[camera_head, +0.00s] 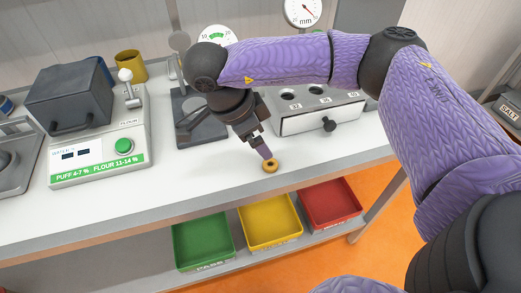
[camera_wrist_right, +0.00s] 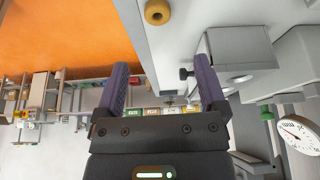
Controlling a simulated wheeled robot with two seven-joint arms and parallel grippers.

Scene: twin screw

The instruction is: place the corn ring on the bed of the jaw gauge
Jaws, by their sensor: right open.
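The corn ring (camera_head: 270,166), a small golden-brown ring with a dark hole, lies flat on the white bench near its front edge. It also shows at the top of the right wrist view (camera_wrist_right: 157,12), beyond the fingertips. My right gripper (camera_head: 267,153) is just above and behind the ring in the head view. Its two purple fingers are apart with nothing between them in the wrist view (camera_wrist_right: 160,65). A dark stand (camera_head: 187,108) with a green-banded dial (camera_head: 215,37) stands behind my right forearm, partly hidden. I cannot tell whether this is the jaw gauge. My left gripper is not in view.
A grey box with round holes and a knob (camera_head: 318,119) stands right of my gripper, with a mm dial (camera_head: 304,12) behind. A moisture meter (camera_head: 98,150) stands left. Green (camera_head: 203,268), yellow (camera_head: 268,243) and red (camera_head: 330,224) trays sit below.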

